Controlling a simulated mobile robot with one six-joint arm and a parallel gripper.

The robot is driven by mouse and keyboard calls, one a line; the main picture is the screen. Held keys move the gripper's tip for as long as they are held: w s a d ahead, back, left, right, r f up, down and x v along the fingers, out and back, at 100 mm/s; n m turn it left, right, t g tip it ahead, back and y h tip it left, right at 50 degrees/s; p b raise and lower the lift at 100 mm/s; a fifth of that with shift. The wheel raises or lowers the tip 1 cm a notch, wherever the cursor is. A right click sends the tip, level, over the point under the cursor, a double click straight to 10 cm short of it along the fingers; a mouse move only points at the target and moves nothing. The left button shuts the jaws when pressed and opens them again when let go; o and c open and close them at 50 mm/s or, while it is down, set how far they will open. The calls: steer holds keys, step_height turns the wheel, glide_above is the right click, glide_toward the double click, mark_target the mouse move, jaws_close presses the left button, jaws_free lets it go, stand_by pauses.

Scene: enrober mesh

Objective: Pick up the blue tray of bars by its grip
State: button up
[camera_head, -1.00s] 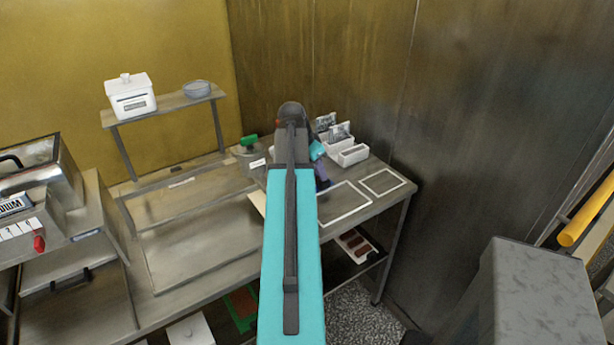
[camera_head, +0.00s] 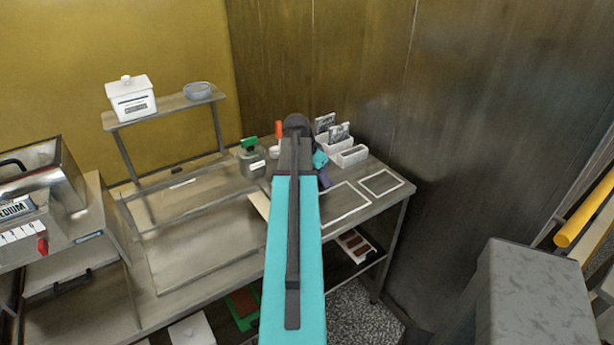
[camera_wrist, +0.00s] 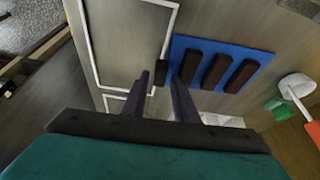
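The blue tray (camera_wrist: 238,55) lies on the metal table in the wrist view, with several dark brown bars (camera_wrist: 217,70) in a row on it. A small dark grip (camera_wrist: 162,73) is at its left end. My gripper (camera_wrist: 162,80) is open, with its two dark fingers apart and the grip showing between the fingertips. I cannot tell whether either finger touches it. In the head view my gripper (camera_head: 323,178) is low over the table, partly behind my teal arm.
White outlined rectangles (camera_head: 345,203) mark the right part of the table (camera_head: 390,202). White bins with packets (camera_head: 351,156) stand behind. A lower shelf holds another tray (camera_head: 357,245).

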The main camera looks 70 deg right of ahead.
steer(key=shift+p+x, duration=0.3)
steer(key=shift+x, duration=0.95)
jaws_close()
